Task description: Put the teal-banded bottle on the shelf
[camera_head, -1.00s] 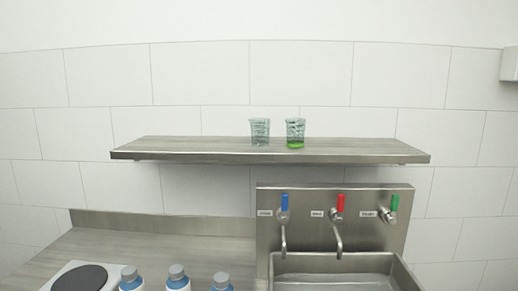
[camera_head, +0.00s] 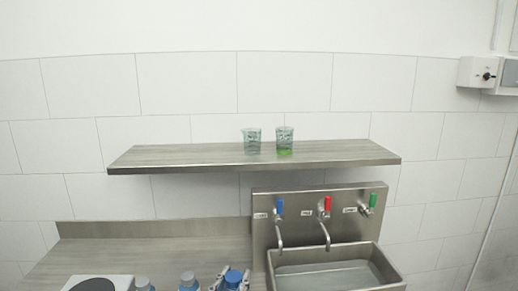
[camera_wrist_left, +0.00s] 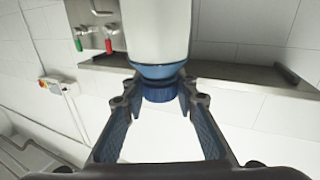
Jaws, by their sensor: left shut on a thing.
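My left gripper (camera_head: 232,277) is at the bottom edge of the head view, shut on a blue-capped bottle (camera_head: 234,276). In the left wrist view, which looks upside down, the gripper (camera_wrist_left: 157,108) has its fingers on either side of the bottle's blue cap and neck. The pale body of the bottle (camera_wrist_left: 158,35) runs out of that frame. My right gripper is not in view.
Two glass beakers stand mid-shelf, one clear (camera_head: 251,141) and one with green liquid (camera_head: 285,142). Both shelf ends are clear. Two more bottles, (camera_head: 188,282) and (camera_head: 143,284), stand left of the held one, beside a hot plate (camera_head: 95,285). A sink with taps (camera_head: 325,236) is below right.

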